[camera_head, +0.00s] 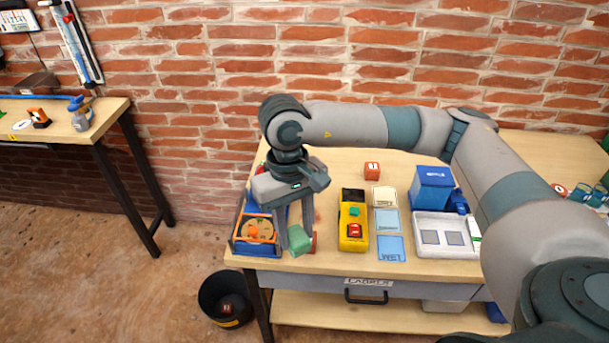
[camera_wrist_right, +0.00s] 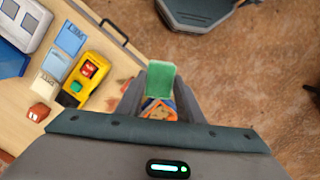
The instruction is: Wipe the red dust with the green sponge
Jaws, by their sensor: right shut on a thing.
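The green sponge (camera_head: 299,241) is between the fingertips of my right gripper (camera_head: 296,238), near the front left of the workbench. In the right wrist view the sponge (camera_wrist_right: 160,80) sits between the two fingers of the gripper (camera_wrist_right: 158,88). Reddish dust (camera_wrist_right: 110,103) shows as faint patches on the wood between the yellow box and the sponge. In the head view a faint reddish smear (camera_head: 318,214) lies right of the fingers. I cannot tell whether the sponge touches the bench. My left gripper is not in view.
A blue-and-orange bin (camera_head: 238,247) stands just left of the sponge. A yellow button box (camera_head: 353,235) stands to the right, then label cards (camera_head: 390,248) and a white tray (camera_head: 440,246). A black bucket (camera_head: 224,299) is on the floor below the bench's left end.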

